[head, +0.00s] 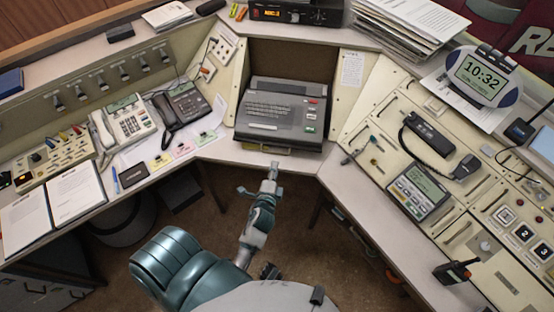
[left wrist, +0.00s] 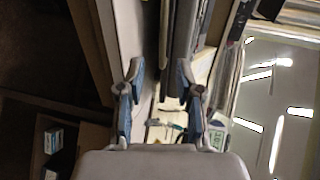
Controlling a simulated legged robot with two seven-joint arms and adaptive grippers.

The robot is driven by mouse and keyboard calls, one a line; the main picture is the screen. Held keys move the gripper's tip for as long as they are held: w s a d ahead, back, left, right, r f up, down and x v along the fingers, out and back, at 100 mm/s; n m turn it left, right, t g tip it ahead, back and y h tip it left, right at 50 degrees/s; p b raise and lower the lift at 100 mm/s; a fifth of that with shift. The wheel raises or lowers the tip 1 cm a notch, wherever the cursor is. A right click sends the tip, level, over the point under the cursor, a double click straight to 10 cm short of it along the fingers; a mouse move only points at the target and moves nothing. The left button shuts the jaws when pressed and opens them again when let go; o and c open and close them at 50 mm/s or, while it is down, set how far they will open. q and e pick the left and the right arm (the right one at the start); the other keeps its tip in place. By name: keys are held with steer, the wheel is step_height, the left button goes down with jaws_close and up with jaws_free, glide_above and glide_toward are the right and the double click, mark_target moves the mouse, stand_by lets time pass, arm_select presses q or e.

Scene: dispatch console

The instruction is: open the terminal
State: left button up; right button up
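The terminal (head: 282,112) is a dark grey box in the middle recess of the console, with a flat top and red, white and green buttons on its right side. The terminal's dark side (left wrist: 181,35) shows beyond the fingers. My right gripper is not visible.
Two desk phones (head: 184,103) stand left of the terminal, with open binders (head: 75,190) farther left. A radio handset (head: 428,134) and a keypad unit (head: 418,190) lie on the right panel. The desk strip (head: 235,152) before the terminal is mostly clear.

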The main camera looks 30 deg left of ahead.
arm_select(q)
steer(key=shift+v, duration=1.7)
steer(key=s+d+f+n+g+h, duration=0.2)
steer(key=s+d+f+n+g, duration=0.1)
steer(key=f, duration=0.7)
steer(key=s+d+f+n+g+h, duration=0.2)
steer(key=s+f+g, duration=0.15)
steer(key=f, duration=0.75)
steer(key=s+d+f+n+g+h, duration=0.1)
steer(key=s+f+n+g, duration=0.5)
steer(key=s+f, duration=0.9)
steer(key=s+h, duration=0.1)
steer(key=s, duration=0.1)
steer(key=shift+s+d, duration=0.25)
steer(key=shift+s, duration=0.15)
steer(key=shift+w, duration=0.1)
